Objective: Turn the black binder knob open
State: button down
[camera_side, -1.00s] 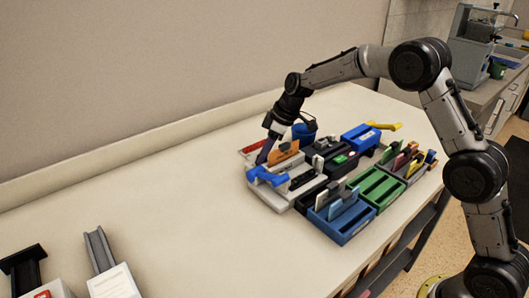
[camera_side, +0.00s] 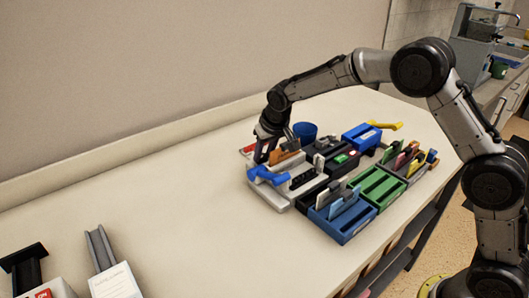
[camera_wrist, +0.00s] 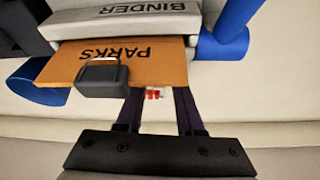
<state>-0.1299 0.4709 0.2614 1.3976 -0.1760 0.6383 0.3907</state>
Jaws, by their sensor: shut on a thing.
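The pale grey box labelled BINDER (camera_wrist: 75,38) shows upside down at the top of the wrist view. In the side view it is the light box (camera_side: 277,200) at the left of the organiser group. A small black block (camera_wrist: 103,82) overlaps the card's lower left in the wrist view. My gripper (camera_wrist: 159,96) reaches under the card's near edge, so its fingertips and what they hold are hidden there. In the side view my gripper (camera_side: 264,155) is low at the box's back end, shut on what appears to be the black knob.
A blue cup (camera_side: 306,131) stands behind. Green (camera_side: 380,188) and blue (camera_side: 343,222) trays with cards crowd the right. The table's left middle is clear.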

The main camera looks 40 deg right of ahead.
jog(key=m, duration=0.1)
jog(key=m+h, duration=0.1)
jog(key=m, duration=0.1)
jog(key=shift+a+m+g, duration=0.2)
jog(key=shift+m+g, duration=0.1)
jog(key=shift+w+m+g+h, duration=0.1)
jog(key=shift+m+g+h, duration=0.5)
jog(key=shift+m, duration=1.2)
jog(key=shift+h, duration=0.3)
jog(key=c, duration=0.5)
grip_release()
jog(key=shift+c, duration=0.2)
jog(key=v, duration=1.4)
jog(key=shift+d+f, duration=0.1)
